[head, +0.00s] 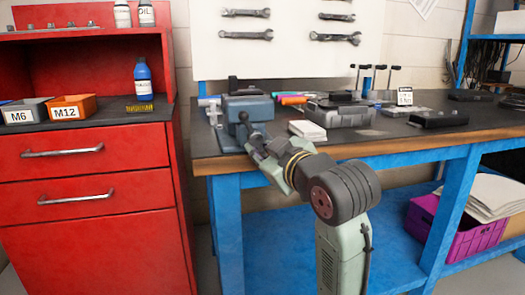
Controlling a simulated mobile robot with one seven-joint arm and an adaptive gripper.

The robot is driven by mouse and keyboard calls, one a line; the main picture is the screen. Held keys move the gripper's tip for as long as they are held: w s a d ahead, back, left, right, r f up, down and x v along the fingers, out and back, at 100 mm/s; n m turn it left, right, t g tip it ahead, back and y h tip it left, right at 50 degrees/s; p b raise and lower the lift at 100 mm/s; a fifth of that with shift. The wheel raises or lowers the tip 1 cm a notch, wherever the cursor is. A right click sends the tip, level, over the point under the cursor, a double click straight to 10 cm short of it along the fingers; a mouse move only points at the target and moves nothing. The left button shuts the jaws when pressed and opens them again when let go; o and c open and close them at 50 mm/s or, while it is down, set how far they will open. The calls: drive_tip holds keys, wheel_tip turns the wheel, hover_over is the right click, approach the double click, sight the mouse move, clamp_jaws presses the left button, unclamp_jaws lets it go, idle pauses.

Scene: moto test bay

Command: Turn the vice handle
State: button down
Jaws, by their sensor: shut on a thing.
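The blue-grey vice (249,108) is mounted at the left front of the dark workbench top (375,138). Its handle (242,118) shows as a small dark end at the vice's front. My gripper (253,142) is at the front of the vice, over the bench's front edge, shut on the handle. The fingertips and most of the handle are hidden behind my wrist and the gripper body, so the handle's angle is hard to tell.
White boxes or cloths (307,130), a grey case (340,113) and a black tray (438,118) lie right of the vice. A red cabinet (95,165) stands close on the left. Wrenches (246,35) hang behind. A purple crate (450,232) sits on the lower shelf.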

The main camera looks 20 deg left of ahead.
drive_tip(key=shift+s+d+r+n+t, duration=0.15)
drive_tip(key=shift+r+n+t, duration=0.2)
drive_tip(key=shift+r, duration=0.65)
drive_tip(key=c, duration=1.8)
unclamp_jaws()
drive_tip(key=o, duration=0.4)
drive_tip(key=shift+a+f, duration=0.15)
drive_tip(key=shift+a, duration=0.05)
drive_tip(key=shift+d+f, duration=0.15)
drive_tip(key=shift+d, duration=0.15)
drive_tip(key=f+p+v, duration=0.1)
drive_tip(key=p+v, duration=0.2)
drive_tip(key=v, duration=0.9)
drive_tip(key=shift+w+d+r, duration=0.25)
drive_tip(key=shift+d+r, duration=0.05)
drive_tip(key=shift+d, duration=0.15)
